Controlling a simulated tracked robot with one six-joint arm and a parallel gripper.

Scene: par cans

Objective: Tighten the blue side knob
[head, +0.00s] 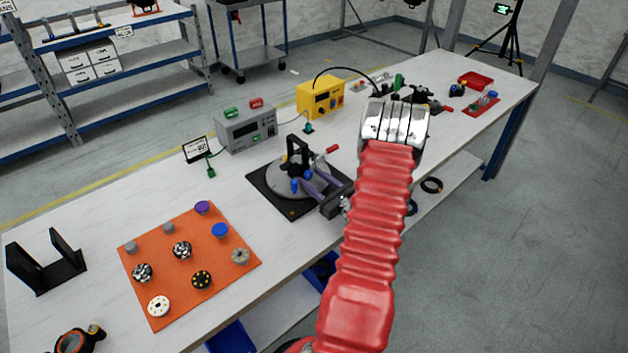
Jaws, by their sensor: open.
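A black upright bracket (297,154) stands on a round grey plate (283,183), which lies on a black square base (263,193) on the table. A small blue knob (294,186) shows low at the bracket's front; another blue spot shows just right of it, too small to make out. My gripper (309,178) comes in from the right, low over the plate, with its two purple-grey fingers apart and pointing left toward the bracket. It looks empty. I cannot tell whether a finger touches the knob. My red arm hides part of the table right of the gripper.
An orange mat (160,262) with several round knobs and discs lies at left, near a black U-shaped stand (45,262). A grey meter box (247,127) and a yellow box (320,98) with cables stand behind the fixture. A red-handled lever (332,149) sticks out right of the bracket.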

